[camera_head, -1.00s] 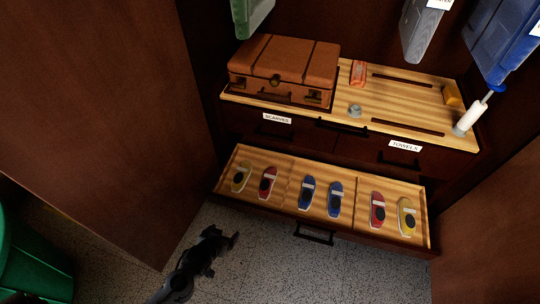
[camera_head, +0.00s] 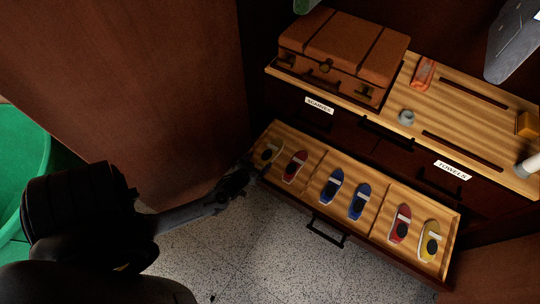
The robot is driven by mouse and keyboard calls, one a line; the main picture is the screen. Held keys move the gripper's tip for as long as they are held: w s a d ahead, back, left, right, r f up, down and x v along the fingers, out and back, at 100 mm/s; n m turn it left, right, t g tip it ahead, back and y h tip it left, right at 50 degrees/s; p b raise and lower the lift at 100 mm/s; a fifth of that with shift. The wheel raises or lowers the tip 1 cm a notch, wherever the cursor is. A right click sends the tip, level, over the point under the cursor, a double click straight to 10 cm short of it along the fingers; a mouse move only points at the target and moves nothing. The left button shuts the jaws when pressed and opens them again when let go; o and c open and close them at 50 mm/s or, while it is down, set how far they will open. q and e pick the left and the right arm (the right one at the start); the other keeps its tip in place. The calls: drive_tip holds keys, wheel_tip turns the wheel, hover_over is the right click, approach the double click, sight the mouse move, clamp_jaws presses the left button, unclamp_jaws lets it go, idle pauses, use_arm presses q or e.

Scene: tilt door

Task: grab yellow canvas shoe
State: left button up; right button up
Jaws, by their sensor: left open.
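An open drawer (camera_head: 375,204) holds several shoes in wooden compartments. One yellow shoe (camera_head: 270,152) lies at the drawer's far left end, beside a red shoe (camera_head: 294,167). Another yellow shoe (camera_head: 430,241) lies at the right end, beside a second red shoe (camera_head: 400,224). Two blue shoes (camera_head: 346,194) lie in the middle. My left gripper (camera_head: 254,168) is open at the drawer's left end, close to the left yellow shoe and partly in front of it. Whether they touch I cannot tell. My right gripper is out of view.
A brown suitcase (camera_head: 343,57) and a grey round object (camera_head: 406,117) sit on the wooden top above the drawer. A tall dark door panel (camera_head: 130,90) stands at the left. A green bin (camera_head: 20,165) is at the far left. Speckled floor lies in front.

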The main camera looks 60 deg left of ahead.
sight(266, 155)
use_arm(q)
drive_tip(key=shift+w+a+f, duration=0.1)
drive_tip(key=shift+w+a, duration=0.1)
drive_tip(key=shift+w, duration=0.15)
drive_tip(key=b+x, duration=0.4)
drive_tip(key=shift+d+f, duration=0.1)
drive_tip(key=shift+f, duration=0.2)
drive_tip(key=shift+w+r+b, duration=0.1)
drive_tip(key=shift+w+b, duration=0.2)
drive_tip(key=shift+w, duration=0.15)
drive_tip(key=shift+s, duration=0.1)
drive_tip(key=shift+s, duration=0.1)
drive_tip(key=c, duration=1.1)
drive_tip(key=shift+r, duration=0.15)
